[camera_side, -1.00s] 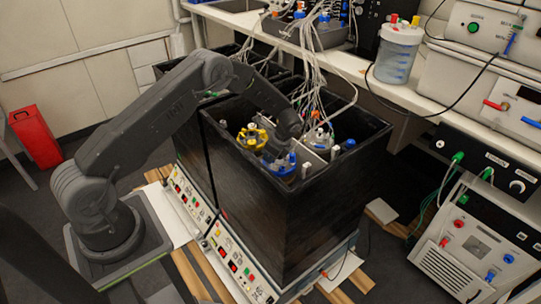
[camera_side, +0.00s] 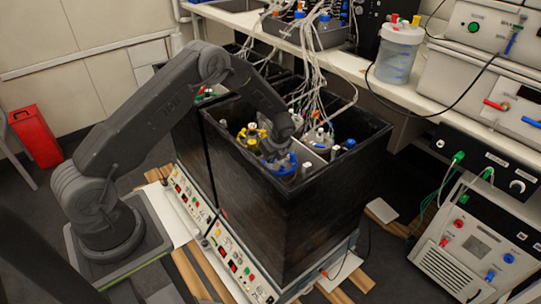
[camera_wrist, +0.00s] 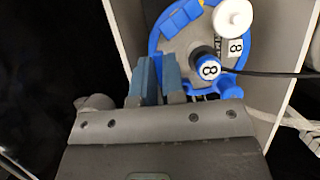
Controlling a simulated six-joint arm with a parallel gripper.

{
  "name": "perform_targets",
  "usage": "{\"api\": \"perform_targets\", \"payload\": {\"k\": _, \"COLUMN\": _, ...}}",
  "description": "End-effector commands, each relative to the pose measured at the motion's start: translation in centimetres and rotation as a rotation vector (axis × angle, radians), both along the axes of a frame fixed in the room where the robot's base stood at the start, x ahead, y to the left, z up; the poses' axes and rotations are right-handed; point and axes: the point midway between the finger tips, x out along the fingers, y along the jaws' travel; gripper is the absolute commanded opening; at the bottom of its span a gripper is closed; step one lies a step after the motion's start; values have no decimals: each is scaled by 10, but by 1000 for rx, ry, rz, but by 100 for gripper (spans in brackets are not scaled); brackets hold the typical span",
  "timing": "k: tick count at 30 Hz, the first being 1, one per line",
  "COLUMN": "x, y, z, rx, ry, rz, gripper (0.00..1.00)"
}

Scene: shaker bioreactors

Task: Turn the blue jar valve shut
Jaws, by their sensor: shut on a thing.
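The blue jar (camera_side: 282,168) stands inside the black box; my wrist partly covers it in the side view. In the wrist view, the blue jar lid (camera_wrist: 243,58) shows a label "8", a white round cap and a black-and-blue fitting also marked 8. My gripper (camera_wrist: 158,66) is at the lid's left edge, its two blue-grey fingers close together. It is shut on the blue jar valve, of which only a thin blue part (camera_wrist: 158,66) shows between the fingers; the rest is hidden. The fingertips are too hidden to make out in the side view.
The black box walls (camera_side: 270,170) surround the jars closely. A yellow-topped jar (camera_side: 250,134) stands to the left of the blue one, and other capped fittings stand to the right. A bundle of pale tubes (camera_side: 318,65) hangs behind. A black cable (camera_wrist: 265,73) crosses near the lid.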

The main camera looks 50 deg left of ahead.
Motion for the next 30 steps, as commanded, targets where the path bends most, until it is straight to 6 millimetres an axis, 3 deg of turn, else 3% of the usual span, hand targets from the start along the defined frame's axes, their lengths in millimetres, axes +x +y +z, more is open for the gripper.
{"api": "perform_targets", "payload": {"k": 6, "x": 0, "y": 0, "z": 0, "rx": 0, "ry": 1, "rz": -1, "gripper": 0}}
{"api": "perform_targets", "payload": {"k": 7, "x": 0, "y": 0, "z": 0, "rx": 0, "ry": 1, "rz": 0, "gripper": 11}}
{"api": "perform_targets", "payload": {"k": 15, "x": 0, "y": 0, "z": 0, "rx": 0, "ry": 1, "rz": 2, "gripper": 36}}
{"api": "perform_targets", "payload": {"k": 23, "x": 0, "y": -1, "z": 2, "rx": 0, "ry": 1, "rz": 1, "gripper": 36}}
{"api": "perform_targets", "payload": {"k": 30, "x": 0, "y": -13, "z": 31, "rx": 1, "ry": -3, "rz": 1, "gripper": 36}}
